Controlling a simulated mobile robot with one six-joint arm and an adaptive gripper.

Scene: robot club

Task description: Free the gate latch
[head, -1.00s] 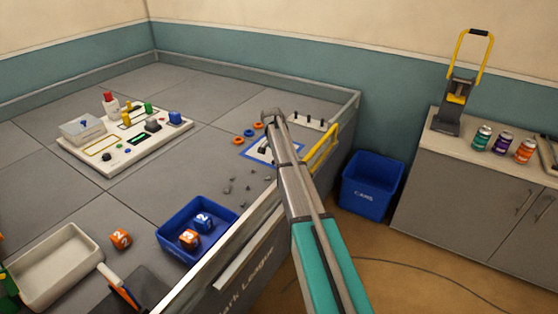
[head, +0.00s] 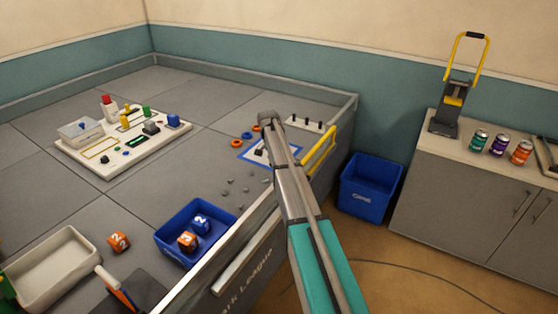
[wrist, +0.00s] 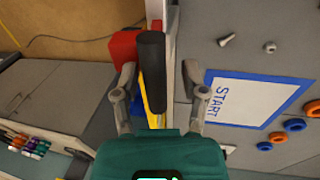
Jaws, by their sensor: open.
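In the wrist view, my gripper (wrist: 158,72) is open, with one finger on each side of a lever with a thick black grip (wrist: 151,58) and a yellow shank (wrist: 152,105). Gaps show between both fingers and the grip, so nothing is held. A red block (wrist: 123,46) sits beside the grip, partly behind the left finger. In the head view, a yellow bar (head: 319,149) stands at the field wall, right of my arm. I cannot tell whether it is the same lever. My gripper does not show clearly in the head view.
A START mat (wrist: 240,99), bolts and blue and orange rings lie on the field beside the wall. A blue bin (head: 369,186) stands on the floor outside. A cabinet (head: 470,190) holds cans. A blue tray (head: 170,240) holds numbered cubes.

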